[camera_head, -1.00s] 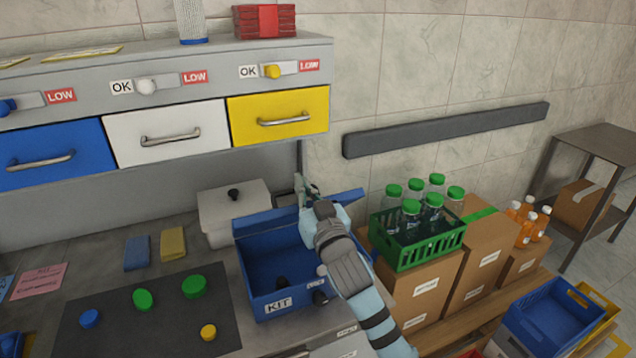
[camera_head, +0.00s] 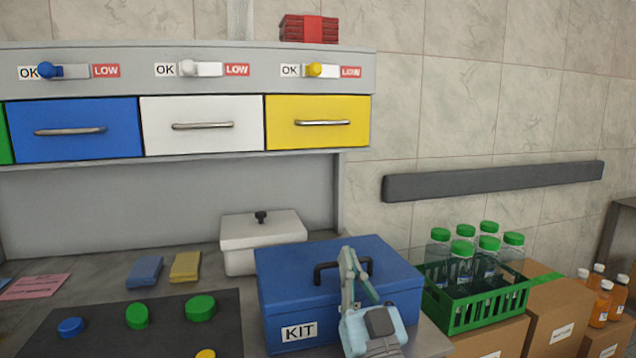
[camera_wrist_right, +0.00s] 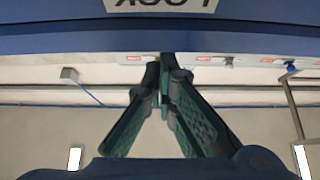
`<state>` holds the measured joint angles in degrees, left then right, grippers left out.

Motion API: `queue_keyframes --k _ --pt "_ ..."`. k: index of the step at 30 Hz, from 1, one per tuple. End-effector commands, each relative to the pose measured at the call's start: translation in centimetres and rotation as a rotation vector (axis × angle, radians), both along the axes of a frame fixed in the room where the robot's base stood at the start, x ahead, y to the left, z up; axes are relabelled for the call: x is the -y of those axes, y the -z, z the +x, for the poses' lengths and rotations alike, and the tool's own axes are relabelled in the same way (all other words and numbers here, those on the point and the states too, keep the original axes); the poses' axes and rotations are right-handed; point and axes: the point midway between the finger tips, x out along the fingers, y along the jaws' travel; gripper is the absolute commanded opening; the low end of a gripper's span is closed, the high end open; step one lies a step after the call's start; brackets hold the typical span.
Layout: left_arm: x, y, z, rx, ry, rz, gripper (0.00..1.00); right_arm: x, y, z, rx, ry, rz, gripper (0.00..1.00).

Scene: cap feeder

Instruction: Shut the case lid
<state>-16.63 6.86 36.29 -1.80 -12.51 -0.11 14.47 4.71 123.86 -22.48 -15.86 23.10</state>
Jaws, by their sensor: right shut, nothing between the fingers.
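The blue case (camera_head: 275,305) with a KIT label stands on the bench, its lid (camera_head: 290,255) down flat over the box in the head view. A black handle (camera_head: 322,272) rises from the lid. My right gripper (camera_head: 350,262) is shut and empty, in front of the handle in the picture; I cannot tell whether it touches the lid. In the right wrist view its shut fingertips (camera_wrist_right: 166,62) are just below a blue surface (camera_wrist_right: 60,36) with a partly cut-off white label. My left gripper is not in view.
A white lidded box (camera_head: 240,240) stands behind the case. A green crate of bottles (camera_head: 490,305) sits on cartons to the right. A dark mat (camera_head: 165,340) with colored caps lies to the left. Drawers (camera_head: 205,138) are above.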

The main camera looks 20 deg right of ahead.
Motion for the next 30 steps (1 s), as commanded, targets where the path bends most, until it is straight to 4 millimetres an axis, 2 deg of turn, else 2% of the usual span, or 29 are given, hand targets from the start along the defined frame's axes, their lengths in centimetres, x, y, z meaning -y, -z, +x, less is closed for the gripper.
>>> queue_keyframes --k 1,3,6,21,23,26,30 --pt "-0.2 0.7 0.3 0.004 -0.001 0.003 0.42 0.0 0.9 0.1 0.000 0.000 0.002 0.00" --pt "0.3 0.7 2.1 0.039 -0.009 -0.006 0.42 0.0 1.0 0.1 0.010 0.000 0.000 0.00" --pt "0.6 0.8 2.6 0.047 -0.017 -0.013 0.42 0.0 1.1 0.1 0.019 0.000 0.000 0.00" --pt "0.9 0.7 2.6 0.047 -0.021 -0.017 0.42 0.1 1.1 0.1 0.018 0.002 0.001 0.00" --pt "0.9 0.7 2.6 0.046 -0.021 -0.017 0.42 0.1 0.6 0.1 0.020 0.002 0.003 0.00" --pt "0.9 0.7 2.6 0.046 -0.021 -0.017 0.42 0.0 -1.4 0.0 0.028 0.001 0.002 0.00" --pt "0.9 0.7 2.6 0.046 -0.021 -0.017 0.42 -0.1 -5.3 -0.3 0.037 -0.001 -0.002 0.00"
